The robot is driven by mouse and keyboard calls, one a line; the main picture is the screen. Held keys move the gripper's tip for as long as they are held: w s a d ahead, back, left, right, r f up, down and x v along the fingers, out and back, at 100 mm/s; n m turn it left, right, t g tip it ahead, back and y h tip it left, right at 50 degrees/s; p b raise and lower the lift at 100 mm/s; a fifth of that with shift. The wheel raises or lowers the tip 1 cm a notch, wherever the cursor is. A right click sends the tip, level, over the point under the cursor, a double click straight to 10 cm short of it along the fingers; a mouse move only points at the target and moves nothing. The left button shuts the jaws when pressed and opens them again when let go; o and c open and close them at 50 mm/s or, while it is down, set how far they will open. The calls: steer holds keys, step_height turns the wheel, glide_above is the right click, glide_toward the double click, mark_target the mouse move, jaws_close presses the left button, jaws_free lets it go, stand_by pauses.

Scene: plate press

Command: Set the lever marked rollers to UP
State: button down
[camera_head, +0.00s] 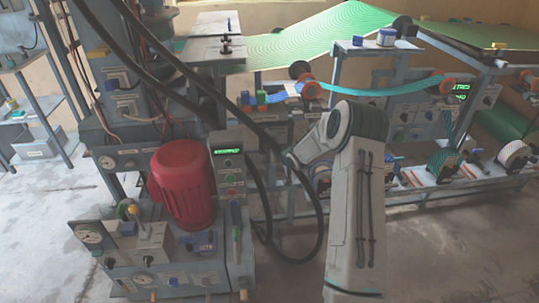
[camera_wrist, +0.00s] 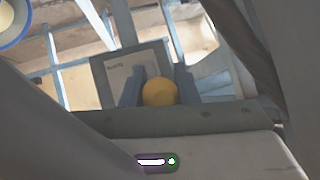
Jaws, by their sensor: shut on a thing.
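A lever with a round yellow knob (camera_wrist: 159,92) shows in the wrist view, in front of a grey plate (camera_wrist: 112,68). The plate bears a short dark label, too small to read surely. My gripper (camera_wrist: 160,84) has one finger on each side of the knob and is shut on it. The lever's shaft is hidden behind the knob and fingers, so its setting cannot be told. In the head view my arm reaches up and bends left toward the machine, and my gripper and this lever cannot be made out there.
A red motor (camera_head: 181,186) and a small control box with a green display (camera_head: 227,152) stand left of my arm. Black hoses (camera_head: 268,215) loop close beside it. A roller frame with a green web (camera_head: 330,35) stands behind. Bare floor (camera_head: 430,255) lies at the lower right.

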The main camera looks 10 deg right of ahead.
mark_target(274, 148)
steer(key=shift+w+r+p, duration=0.3)
steer(key=shift+r+p, duration=0.2)
steer(key=shift+r, duration=0.35)
steer(key=shift+w+r+p, duration=0.3)
steer(key=shift+r+p, duration=0.15)
steer(key=shift+r, duration=0.35)
steer(key=c, duration=1.1)
jaws_free()
steer(key=shift+s+f, duration=0.1)
steer(key=shift+f, duration=0.05)
steer(key=shift+s, duration=0.1)
steer(key=p+v, duration=0.1)
steer(key=v, duration=1.2)
steer(key=shift+s+d, duration=0.15)
steer(key=shift+s, duration=0.1)
steer(key=shift+r, duration=0.25)
